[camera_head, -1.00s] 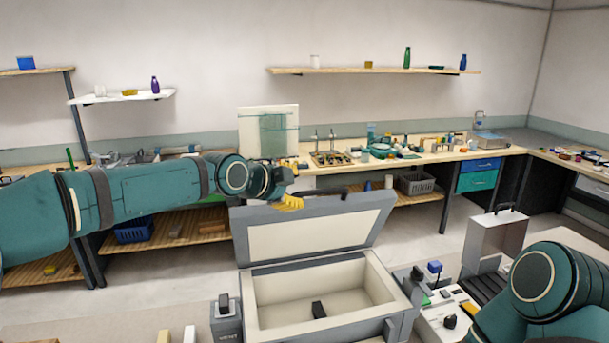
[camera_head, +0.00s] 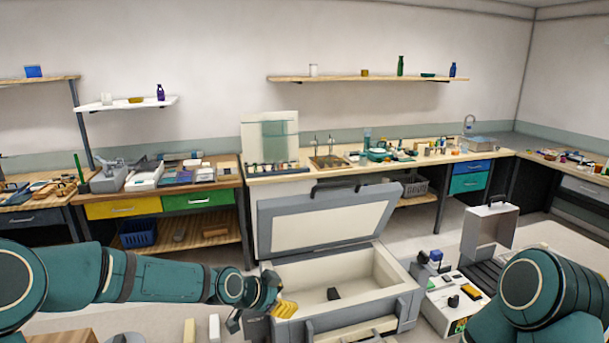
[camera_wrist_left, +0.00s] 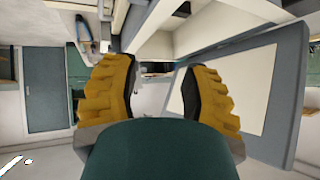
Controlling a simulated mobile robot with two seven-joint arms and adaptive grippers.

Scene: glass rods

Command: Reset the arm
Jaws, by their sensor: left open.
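My left arm comes in from the left in the head view. Its gripper (camera_head: 284,309), with yellow ridged fingers, is at the front left corner of an open grey chest (camera_head: 400,292). In the left wrist view my left gripper (camera_wrist_left: 152,88) is open, with nothing between its fingers. The chest's raised lid (camera_head: 325,222) also shows at the right of the wrist view (camera_wrist_left: 245,95). A small dark object (camera_head: 334,294) lies inside the chest. My right arm shows at the lower right of the head view; its gripper is out of view.
A bench with yellow (camera_head: 122,208) and green drawers (camera_head: 200,198) stands behind my left arm. A long wooden counter (camera_head: 440,157) with lab items runs along the back wall. A white device (camera_head: 450,302) and an open metal case (camera_head: 490,235) stand right of the chest.

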